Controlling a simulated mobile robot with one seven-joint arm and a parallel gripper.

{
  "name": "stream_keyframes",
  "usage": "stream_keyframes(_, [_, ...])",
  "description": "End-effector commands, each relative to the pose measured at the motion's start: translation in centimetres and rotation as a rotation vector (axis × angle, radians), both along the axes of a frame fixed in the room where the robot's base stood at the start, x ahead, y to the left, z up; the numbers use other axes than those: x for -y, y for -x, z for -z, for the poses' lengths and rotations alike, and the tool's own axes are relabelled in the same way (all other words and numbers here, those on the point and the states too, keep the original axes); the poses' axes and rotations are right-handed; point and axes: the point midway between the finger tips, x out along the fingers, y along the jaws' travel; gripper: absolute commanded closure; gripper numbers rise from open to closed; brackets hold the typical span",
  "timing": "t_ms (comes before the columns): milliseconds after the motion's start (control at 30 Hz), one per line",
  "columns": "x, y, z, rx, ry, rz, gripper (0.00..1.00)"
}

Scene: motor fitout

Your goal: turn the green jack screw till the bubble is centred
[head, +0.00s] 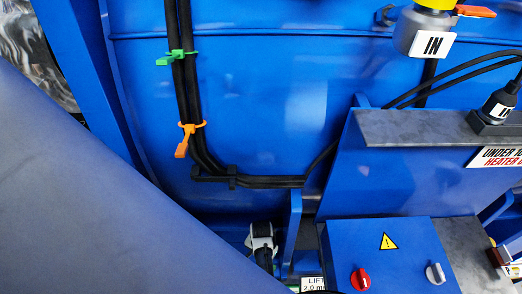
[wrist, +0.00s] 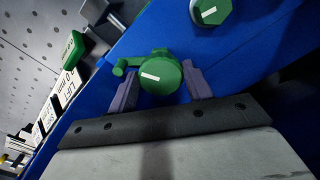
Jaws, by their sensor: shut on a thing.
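In the wrist view, a green jack screw (wrist: 165,82) with a white line on its round head and a small side knob shows between my gripper's two purple-grey fingers. My gripper (wrist: 160,70) is shut on this green head, with one finger on each side. The white line is slightly tilted from level. A second green round head (wrist: 210,11) with a white line sits on the blue frame above and to the right. No bubble level can be made out in either view. I cannot make out the gripper or the held screw in the head view.
In the wrist view, a sloping blue beam (wrist: 225,45) lies behind the screw, and labels (wrist: 72,85) stand at the left. The head view shows a blue control box (head: 395,262) with red and grey knobs, black cables (head: 190,90) with clips, and a grey ledge (head: 430,125).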

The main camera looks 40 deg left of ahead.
Motion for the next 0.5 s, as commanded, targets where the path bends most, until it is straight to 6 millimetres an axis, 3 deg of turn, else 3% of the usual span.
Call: stream_keyframes(500, [0.22,-0.11,-0.31,-0.002,0.000,-0.489,0.73])
